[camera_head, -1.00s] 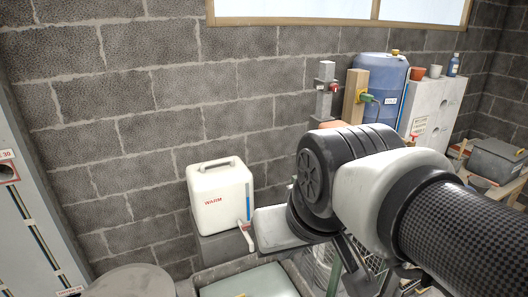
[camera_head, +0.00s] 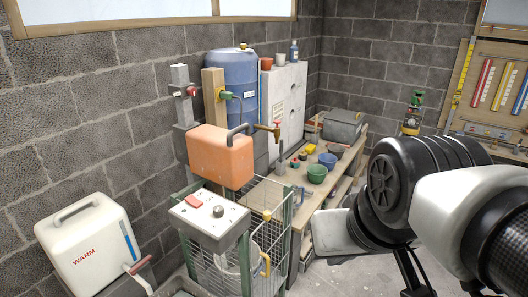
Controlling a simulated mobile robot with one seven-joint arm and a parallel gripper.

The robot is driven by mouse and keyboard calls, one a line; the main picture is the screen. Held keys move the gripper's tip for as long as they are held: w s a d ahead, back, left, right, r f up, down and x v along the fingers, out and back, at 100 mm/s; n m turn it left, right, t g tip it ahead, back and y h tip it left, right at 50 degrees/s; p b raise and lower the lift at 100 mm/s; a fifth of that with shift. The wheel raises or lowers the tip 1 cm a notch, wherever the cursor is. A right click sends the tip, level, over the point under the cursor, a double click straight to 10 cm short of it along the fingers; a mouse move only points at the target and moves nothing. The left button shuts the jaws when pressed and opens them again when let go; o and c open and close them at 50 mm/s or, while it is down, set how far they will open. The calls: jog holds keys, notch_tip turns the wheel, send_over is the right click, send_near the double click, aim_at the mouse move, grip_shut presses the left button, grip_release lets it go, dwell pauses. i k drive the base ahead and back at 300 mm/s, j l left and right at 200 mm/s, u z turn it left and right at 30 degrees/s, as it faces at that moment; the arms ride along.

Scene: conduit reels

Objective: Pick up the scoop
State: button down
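I cannot pick out a scoop for certain in the head view. Several small items lie on the wooden bench, including a green bowl (camera_head: 317,173) and a blue bowl (camera_head: 328,160), but none reads clearly as a scoop. My arm fills the lower right of the picture. Thin dark parts below its wrist run out of the bottom edge. My gripper's fingertips do not show, so what they hold, if anything, is hidden.
A wire cage (camera_head: 275,230) with a grey switch box (camera_head: 210,218) stands in front of the bench (camera_head: 330,198). An orange container (camera_head: 221,155), a blue drum (camera_head: 232,85) and a white "WARM" container (camera_head: 88,245) are along the wall. Floor shows right of the bench.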

aim_at(306, 190)
jog(key=z, duration=0.15)
jog(key=u, duration=1.5)
jog(key=z, duration=1.55)
jog(key=i+l+u, duration=0.15)
jog(key=u, duration=0.35)
jog(key=i+l+u, duration=0.15)
jog(key=u, duration=0.3)
jog(key=i+l+u, duration=0.1)
jog(key=l+u, duration=0.2)
jog(key=u, duration=0.2)
jog(key=i+l+u, duration=0.1)
jog(key=l+u, duration=0.15)
jog(key=l, duration=0.3)
jog(key=l+u, duration=0.2)
jog(key=l, duration=0.35)
jog(key=l+u, duration=0.1)
jog(key=l, duration=0.5)
jog(key=i+l, duration=0.1)
jog(key=l, duration=0.5)
jog(key=i+u, duration=0.05)
